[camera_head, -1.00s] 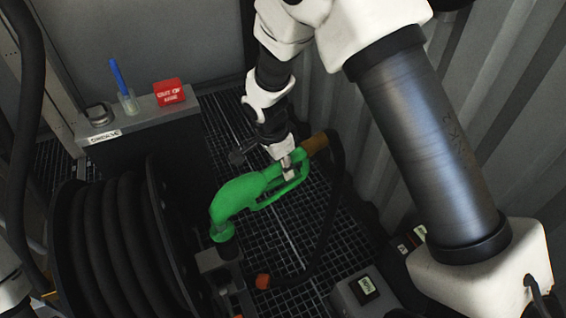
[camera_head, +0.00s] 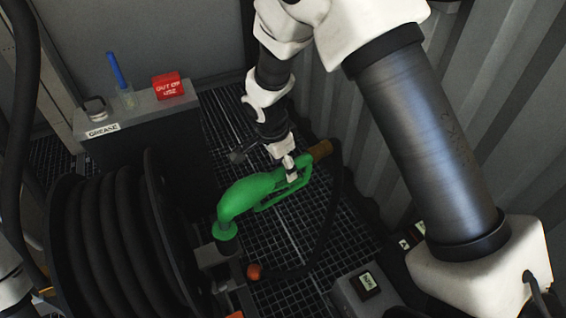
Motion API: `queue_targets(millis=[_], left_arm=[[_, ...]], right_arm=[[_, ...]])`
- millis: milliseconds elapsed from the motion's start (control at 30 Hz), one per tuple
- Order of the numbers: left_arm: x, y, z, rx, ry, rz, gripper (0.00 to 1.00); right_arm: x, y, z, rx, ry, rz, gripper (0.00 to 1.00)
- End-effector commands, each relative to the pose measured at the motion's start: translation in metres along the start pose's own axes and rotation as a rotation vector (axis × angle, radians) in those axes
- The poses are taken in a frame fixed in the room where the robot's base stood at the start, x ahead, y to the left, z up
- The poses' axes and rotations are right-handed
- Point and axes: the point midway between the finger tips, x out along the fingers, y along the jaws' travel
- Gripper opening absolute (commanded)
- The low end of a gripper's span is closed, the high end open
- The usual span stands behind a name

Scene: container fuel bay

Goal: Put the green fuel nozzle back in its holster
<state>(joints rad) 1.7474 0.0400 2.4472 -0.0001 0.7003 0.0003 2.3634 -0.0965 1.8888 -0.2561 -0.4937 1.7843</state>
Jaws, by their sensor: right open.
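The green fuel nozzle (camera_head: 253,192) lies slanted across the middle, its curved spout end pointing down at the left and its brown-ended grip at the upper right. Its green collar meets the dark holster cup (camera_head: 228,246) on a grey bracket. The spout tip is hidden, so how deep it sits cannot be told. My right gripper (camera_head: 290,172) is at the handle near the grip end, its jaws open around or beside the handle. My left gripper is out of view.
A black hose reel (camera_head: 110,230) stands left of the holster. A black hose (camera_head: 335,205) loops from the grip. A corrugated wall closes the right.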

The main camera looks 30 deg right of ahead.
Motion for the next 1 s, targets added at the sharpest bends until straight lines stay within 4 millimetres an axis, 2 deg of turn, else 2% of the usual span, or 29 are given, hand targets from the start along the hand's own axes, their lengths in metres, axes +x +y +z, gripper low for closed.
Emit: queue_targets(millis=[167,400,533,700,1000], left_arm=[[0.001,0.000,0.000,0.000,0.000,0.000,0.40],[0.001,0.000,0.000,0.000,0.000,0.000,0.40],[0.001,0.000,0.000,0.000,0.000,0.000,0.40],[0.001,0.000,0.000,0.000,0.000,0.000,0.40],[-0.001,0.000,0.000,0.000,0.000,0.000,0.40]], right_arm=[[-0.025,-0.001,0.000,0.000,0.002,-0.005,0.60],[-0.087,-0.001,0.000,0.001,0.002,-0.006,0.60],[-0.111,-0.001,0.000,0.001,0.001,-0.005,0.60],[-0.121,0.000,0.000,0.000,0.000,-0.002,0.60],[-0.121,-0.001,0.000,0.000,0.000,-0.002,0.60]])
